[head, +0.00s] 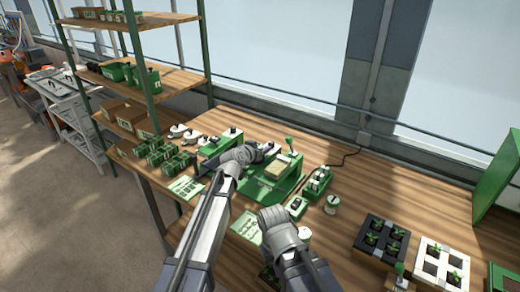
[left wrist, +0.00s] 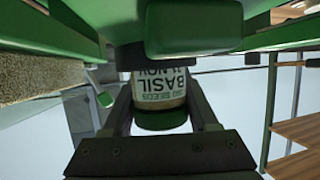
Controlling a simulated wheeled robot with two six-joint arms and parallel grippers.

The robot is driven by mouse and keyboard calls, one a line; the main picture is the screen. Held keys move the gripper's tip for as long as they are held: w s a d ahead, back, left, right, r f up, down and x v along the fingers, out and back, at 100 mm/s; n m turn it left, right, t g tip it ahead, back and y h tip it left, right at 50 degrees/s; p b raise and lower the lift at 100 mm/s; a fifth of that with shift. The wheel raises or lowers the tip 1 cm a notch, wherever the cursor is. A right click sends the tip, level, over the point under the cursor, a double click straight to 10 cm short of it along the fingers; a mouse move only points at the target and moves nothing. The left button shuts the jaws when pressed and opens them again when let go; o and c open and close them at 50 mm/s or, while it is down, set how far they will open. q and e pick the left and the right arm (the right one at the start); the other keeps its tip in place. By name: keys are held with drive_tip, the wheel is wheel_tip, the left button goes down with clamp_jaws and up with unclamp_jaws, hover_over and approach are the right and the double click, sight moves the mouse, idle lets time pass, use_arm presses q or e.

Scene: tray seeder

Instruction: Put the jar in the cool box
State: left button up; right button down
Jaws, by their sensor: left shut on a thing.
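A small jar (left wrist: 160,88) with a white label reading "SEEDS BASIL" and a dark green base or lid is between the fingers of my left gripper (left wrist: 162,100) in the left wrist view, and the gripper is shut on it.
Seedling trays (head: 372,262) are at the lower right. Bare wooden bench (head: 405,190) lies before the green box.

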use_arm(q)
drive_tip(key=o, duration=1.4)
drive_tip(key=p+v, duration=0.2)
drive_tip(key=v, duration=0.5)
drive_tip(key=shift+s+d+p, duration=0.15)
drive_tip(key=shift+s+p, duration=0.1)
drive_tip(key=shift+p, duration=0.15)
drive_tip(key=shift+s, duration=0.25)
drive_tip(key=shift+o, duration=0.5)
